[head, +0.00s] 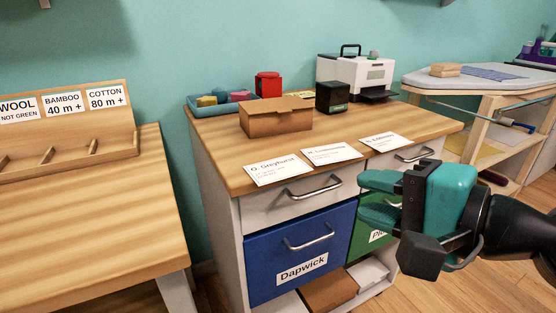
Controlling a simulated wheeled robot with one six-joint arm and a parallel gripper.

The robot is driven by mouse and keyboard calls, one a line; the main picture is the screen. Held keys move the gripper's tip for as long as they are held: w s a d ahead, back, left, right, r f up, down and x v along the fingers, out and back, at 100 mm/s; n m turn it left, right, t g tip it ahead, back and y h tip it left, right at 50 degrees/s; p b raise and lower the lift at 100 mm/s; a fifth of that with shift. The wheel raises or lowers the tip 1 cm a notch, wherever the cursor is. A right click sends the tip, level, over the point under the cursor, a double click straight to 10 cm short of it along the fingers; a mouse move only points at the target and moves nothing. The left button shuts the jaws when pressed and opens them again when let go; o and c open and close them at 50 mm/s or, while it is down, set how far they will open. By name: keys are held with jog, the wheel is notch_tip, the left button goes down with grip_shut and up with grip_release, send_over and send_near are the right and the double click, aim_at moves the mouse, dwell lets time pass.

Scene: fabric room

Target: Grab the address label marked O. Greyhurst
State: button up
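The address label marked O. Greyhurst (277,170) is a white card lying flat near the front left edge of the wooden-topped cabinet (225,158). Two similar labels lie in a row to its right: a middle label (332,154) and a right label (386,142), whose names are too small to read surely. My gripper (368,198) is teal and black, at the right in front of the cabinet. It points left, apart from the labels and to the right of the Greyhurst label. Its two teal fingers are spread with a gap between them, and nothing shows in it.
A cardboard box (276,117), blue tray (222,104), red object (268,85), black box (332,97) and white printer (356,76) stand behind the labels. Drawer handles (314,188) stick out in front. A wooden table (85,215) stands left and an ironing-type table (490,82) right.

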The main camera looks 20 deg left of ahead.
jog(key=shift+a+p, duration=0.85)
jog(key=shift+p, duration=1.7)
jog(key=p, duration=0.4)
send_near(284, 178)
jog(key=w+a, duration=0.2)
jog(key=a, duration=0.1)
jog(key=x, duration=0.1)
jog(key=p+x, duration=0.1)
jog(key=x, duration=0.3)
jog(key=shift+s+f+p, duration=0.2)
jog(key=shift+f+p, duration=0.15)
grip_shut()
